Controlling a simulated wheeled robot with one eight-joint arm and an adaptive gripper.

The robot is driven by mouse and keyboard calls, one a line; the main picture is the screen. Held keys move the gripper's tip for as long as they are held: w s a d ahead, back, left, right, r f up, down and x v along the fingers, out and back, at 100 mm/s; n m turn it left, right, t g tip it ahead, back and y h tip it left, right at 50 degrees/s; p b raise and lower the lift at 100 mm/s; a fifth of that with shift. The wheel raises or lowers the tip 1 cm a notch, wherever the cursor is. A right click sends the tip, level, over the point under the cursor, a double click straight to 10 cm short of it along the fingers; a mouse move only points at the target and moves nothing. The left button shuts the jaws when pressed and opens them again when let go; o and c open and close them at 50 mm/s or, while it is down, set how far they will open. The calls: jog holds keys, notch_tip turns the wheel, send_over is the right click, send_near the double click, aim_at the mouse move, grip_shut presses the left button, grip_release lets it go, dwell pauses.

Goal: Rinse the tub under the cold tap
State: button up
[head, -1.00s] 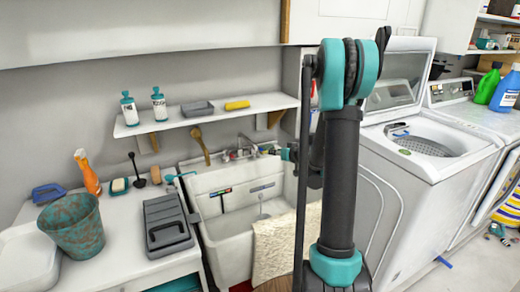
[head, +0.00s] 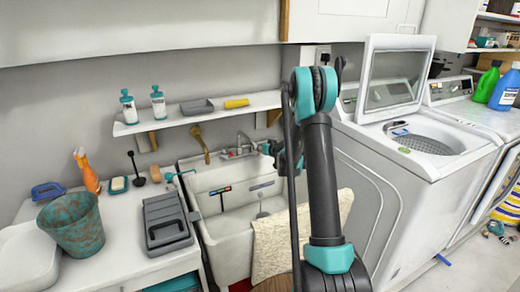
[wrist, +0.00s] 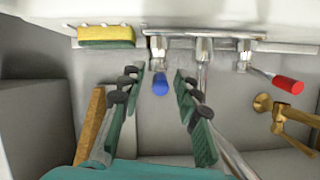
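The white laundry tub (head: 225,245) is a deep sink against the wall, with a cream cloth over its front right rim. Its inside is partly hidden by the cloth and my arm. In the wrist view, the tap with the blue handle (wrist: 160,84) is left of the spout (wrist: 203,72), and the red handle (wrist: 288,84) is to the right. My gripper (wrist: 156,78) is open and empty, with a finger on each side of the blue handle; contact cannot be told. In the head view my gripper (head: 272,150) is by the taps (head: 238,150), partly hidden.
A yellow-green sponge (wrist: 106,37) lies beside the taps and a brass fitting (wrist: 285,115) is on the right. A wall shelf (head: 215,115) hangs above. Left counter holds a patinated bucket (head: 72,225) and a grey case (head: 166,225). The open washer (head: 415,170) stands right.

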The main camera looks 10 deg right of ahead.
jog(key=shift+w+f, duration=0.1)
jog(key=shift+w, duration=0.1)
grip_shut()
dwell(0.4)
